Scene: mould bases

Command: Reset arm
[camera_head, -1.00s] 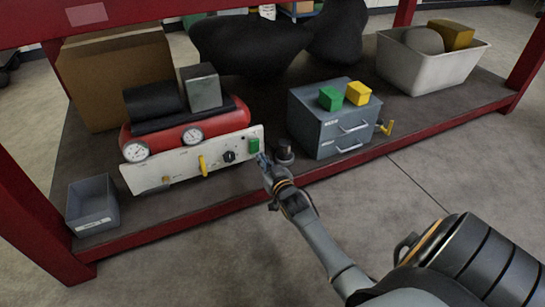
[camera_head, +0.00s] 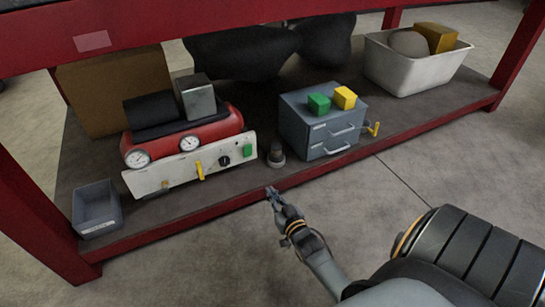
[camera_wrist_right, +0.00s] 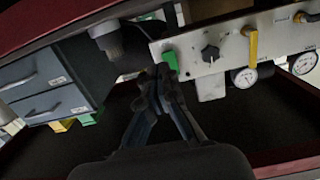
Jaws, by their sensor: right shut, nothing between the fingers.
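My right gripper (camera_head: 272,192) is shut and empty, in front of the red shelf's front edge in the head view. In the right wrist view its fingers (camera_wrist_right: 162,72) are together, with a white control panel (camera_wrist_right: 225,45) beyond them. That panel (camera_head: 160,180) carries a green switch (camera_head: 247,151), a black knob (camera_head: 224,160) and a yellow lever (camera_head: 199,170). The green switch also shows close to the fingertips in the right wrist view (camera_wrist_right: 171,60), but I cannot see contact. My left gripper is not in view.
A small dark knob-like fitting (camera_head: 276,156) stands between the panel and a grey drawer box (camera_head: 310,135) with green and yellow cubes on top. A grey bin (camera_head: 96,208) is at left. A white tub (camera_head: 405,72) stands back right. The floor in front (camera_head: 440,160) is clear.

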